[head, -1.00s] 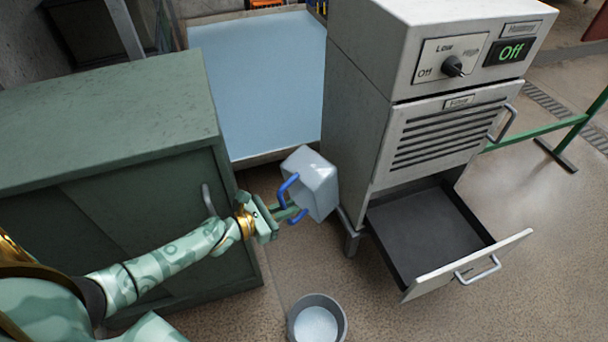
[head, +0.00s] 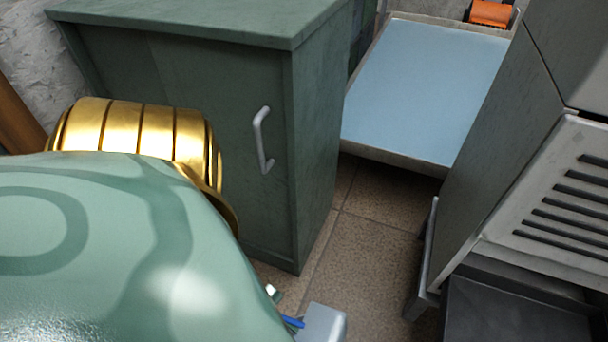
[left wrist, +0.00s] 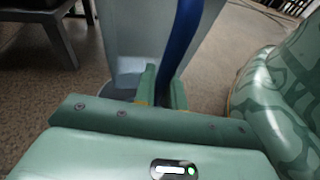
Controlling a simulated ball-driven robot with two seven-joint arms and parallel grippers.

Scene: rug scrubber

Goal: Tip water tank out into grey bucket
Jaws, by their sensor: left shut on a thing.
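The water tank (head: 325,324), a pale grey box with a blue handle (head: 292,321), shows only in part at the bottom edge of the head view. In the left wrist view my left gripper (left wrist: 163,86) is shut on the tank's blue handle (left wrist: 183,35). The tank's grey wall (left wrist: 128,30) stands just beyond the fingers. In the head view my large arm link hides most of the left gripper. The grey bucket is outside the head view, and I cannot make it out for sure in the left wrist view. My right gripper is not in view.
A green cabinet (head: 205,75) with a grey handle stands beside my arm. A light blue panel or tray (head: 425,85) lies behind. The grey machine (head: 500,150) with its open dark drawer (head: 520,310) is at the right. Brown floor (head: 370,245) is clear between cabinet and machine.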

